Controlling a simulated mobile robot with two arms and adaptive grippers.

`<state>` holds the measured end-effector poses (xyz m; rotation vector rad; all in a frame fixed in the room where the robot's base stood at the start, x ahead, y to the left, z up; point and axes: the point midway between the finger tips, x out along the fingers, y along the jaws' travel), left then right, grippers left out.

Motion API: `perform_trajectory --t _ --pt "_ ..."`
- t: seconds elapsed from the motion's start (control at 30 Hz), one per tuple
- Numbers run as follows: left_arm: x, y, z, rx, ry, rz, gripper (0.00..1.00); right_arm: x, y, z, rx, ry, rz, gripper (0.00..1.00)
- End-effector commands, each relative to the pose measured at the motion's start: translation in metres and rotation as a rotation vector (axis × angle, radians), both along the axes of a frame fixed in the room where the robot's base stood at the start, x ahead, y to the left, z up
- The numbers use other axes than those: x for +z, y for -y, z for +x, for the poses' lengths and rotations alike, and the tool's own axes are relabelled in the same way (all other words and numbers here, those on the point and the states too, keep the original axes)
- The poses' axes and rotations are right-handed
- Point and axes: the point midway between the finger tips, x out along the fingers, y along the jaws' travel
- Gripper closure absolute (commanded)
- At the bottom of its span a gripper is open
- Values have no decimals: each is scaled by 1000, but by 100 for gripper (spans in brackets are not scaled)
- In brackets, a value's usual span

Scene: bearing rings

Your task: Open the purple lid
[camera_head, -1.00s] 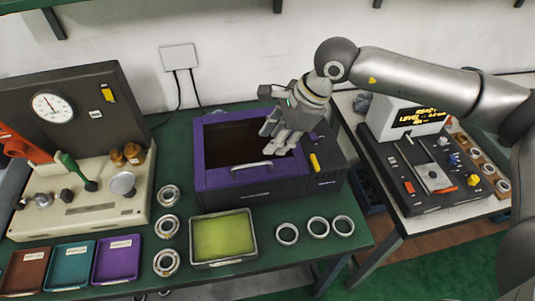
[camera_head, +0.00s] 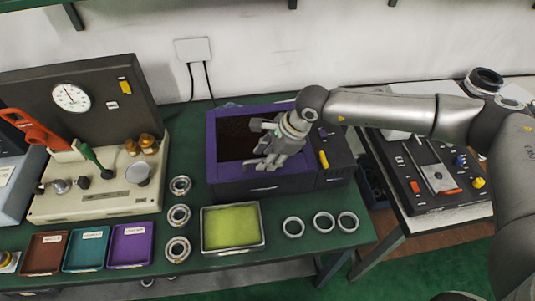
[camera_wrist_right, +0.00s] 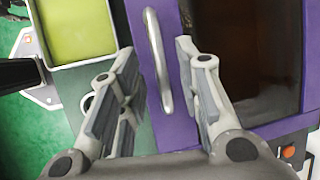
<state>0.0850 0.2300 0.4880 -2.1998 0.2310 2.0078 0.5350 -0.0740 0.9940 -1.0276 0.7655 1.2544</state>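The purple lid (camera_head: 212,150) lies flat on top of a dark box; it is a purple frame around a dark window. Its silver bar handle (camera_wrist_right: 158,60) runs along the front edge; in the head view it is partly hidden by my gripper. My right gripper (camera_head: 260,162) is above the lid's front part, near the handle. In the right wrist view my right gripper (camera_wrist_right: 154,50) is open, with the handle appearing between its fingers. Both fingers look apart from the handle. My left gripper is not in view.
A tray with a yellow-green pad (camera_head: 232,229) stands in front of the box. Several metal rings lie around it, and small coloured trays (camera_head: 131,244) are at the left. A gauge machine (camera_head: 104,190) stands left. A second device (camera_head: 437,172) is on the right table.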

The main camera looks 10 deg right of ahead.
Motion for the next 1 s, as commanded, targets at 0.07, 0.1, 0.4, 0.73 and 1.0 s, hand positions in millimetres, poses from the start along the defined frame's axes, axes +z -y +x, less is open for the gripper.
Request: perform_trajectory --t 0.07,0.1,0.4,0.73,1.0 --pt "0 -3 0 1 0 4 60 0 0 0 0 0 0 76" --pt "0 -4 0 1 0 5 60 0 0 0 0 0 0 81" --pt "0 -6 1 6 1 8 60 1 0 0 0 0 0 100" --pt "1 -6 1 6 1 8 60 5 1 2 -1 -14 -2 100" --pt "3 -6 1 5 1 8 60 34 0 12 -4 -116 -1 100"
